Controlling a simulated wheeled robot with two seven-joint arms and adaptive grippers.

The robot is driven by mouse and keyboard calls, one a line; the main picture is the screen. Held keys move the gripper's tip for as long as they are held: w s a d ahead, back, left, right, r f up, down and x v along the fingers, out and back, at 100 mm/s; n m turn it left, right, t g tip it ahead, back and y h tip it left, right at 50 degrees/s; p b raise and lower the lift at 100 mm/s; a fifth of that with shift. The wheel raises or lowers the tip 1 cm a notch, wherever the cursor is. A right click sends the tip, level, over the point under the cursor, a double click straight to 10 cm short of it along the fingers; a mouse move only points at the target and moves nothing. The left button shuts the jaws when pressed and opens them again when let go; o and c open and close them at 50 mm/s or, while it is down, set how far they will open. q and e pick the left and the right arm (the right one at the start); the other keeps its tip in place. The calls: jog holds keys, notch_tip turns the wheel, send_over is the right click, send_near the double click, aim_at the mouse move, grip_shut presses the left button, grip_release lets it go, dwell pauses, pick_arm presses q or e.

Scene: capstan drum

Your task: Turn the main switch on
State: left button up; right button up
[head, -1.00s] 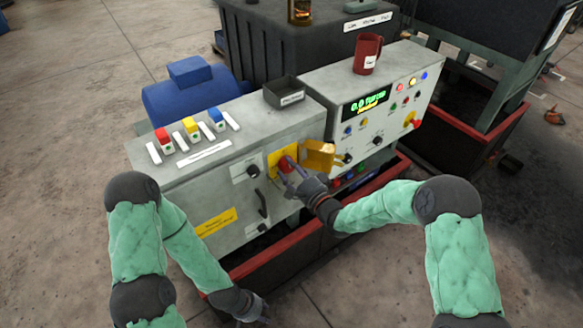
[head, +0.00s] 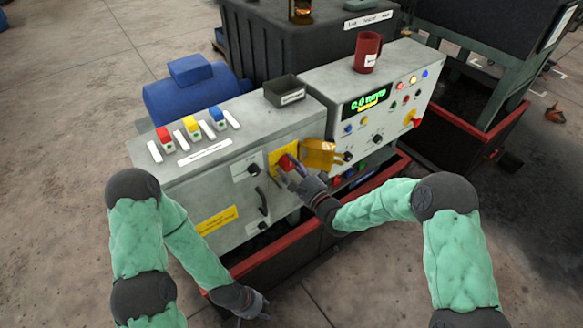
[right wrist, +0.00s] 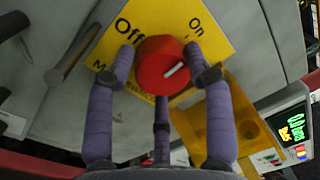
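The main switch is a red rotary knob (right wrist: 160,65) on a yellow plate (right wrist: 215,22) marked Off and On; the knob also shows in the head view (head: 284,162). A white mark on the knob slants up and right in the right wrist view. My right gripper (right wrist: 160,58) has its purple fingers on both sides of the knob, their tips against its sides. It also shows at the panel in the head view (head: 286,172). My left gripper (head: 262,304) hangs low in front of the cabinet, away from the switch; its finger opening is unclear.
An orange-yellow hinged cover (head: 319,154) stands out just right of the switch. A black handle (head: 262,202) is below left. The display panel (head: 367,102) is at the right. A red mug (head: 367,54) and a dark tray (head: 286,92) sit on top.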

jog(key=o, duration=0.4)
jog(key=shift+s+a+f, duration=0.2)
jog(key=shift+s+a, duration=0.1)
jog(key=shift+a, duration=0.05)
jog(key=shift+r, duration=0.15)
jog(key=shift+w+d, duration=0.1)
jog(key=shift+d, duration=0.1)
jog(key=shift+s+d, duration=0.35)
jog(key=shift+d, duration=0.05)
jog(key=v, duration=1.1)
jog(key=shift+a, duration=0.15)
